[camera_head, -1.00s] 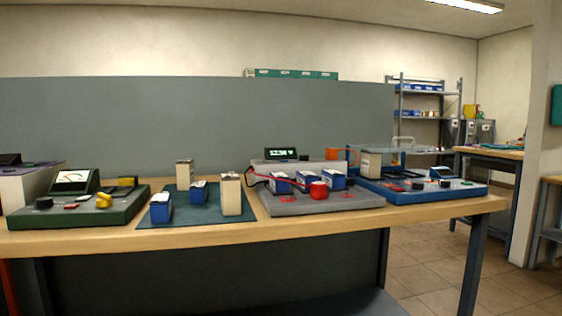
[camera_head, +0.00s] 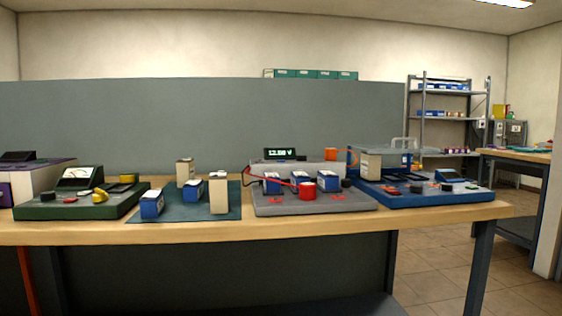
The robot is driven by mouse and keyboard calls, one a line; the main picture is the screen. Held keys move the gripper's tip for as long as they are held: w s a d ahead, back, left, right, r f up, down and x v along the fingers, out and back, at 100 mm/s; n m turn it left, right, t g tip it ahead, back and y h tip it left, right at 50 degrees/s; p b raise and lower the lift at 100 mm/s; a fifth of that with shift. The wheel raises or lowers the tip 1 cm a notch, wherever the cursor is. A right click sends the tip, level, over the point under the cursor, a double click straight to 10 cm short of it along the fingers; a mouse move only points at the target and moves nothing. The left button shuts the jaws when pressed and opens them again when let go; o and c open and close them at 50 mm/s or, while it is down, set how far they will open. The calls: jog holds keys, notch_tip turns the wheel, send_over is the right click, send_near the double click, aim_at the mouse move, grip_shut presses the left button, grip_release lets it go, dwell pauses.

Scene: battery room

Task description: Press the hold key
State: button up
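I cannot make out any key labelled hold at this size. A meter with a lit green display (camera_head: 282,154), reading about 12.8 V, stands at the back of a grey console (camera_head: 262,205). The console carries blue-and-white blocks (camera_head: 328,181), a red knob-like part (camera_head: 307,191) and small red marks. A green console (camera_head: 75,210) at the left has a dial meter (camera_head: 76,175), a yellow knob (camera_head: 99,195) and small red and black keys. A blue console (camera_head: 440,199) at the right has small red and black controls. My gripper is not in view.
All consoles stand on a long wooden bench (camera_head: 270,230) before a grey partition (camera_head: 200,120). A dark green mat (camera_head: 185,210) holds several battery blocks. A clear cover (camera_head: 385,150) sits over the blue console's back. Open tiled floor (camera_head: 425,260) lies to the right.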

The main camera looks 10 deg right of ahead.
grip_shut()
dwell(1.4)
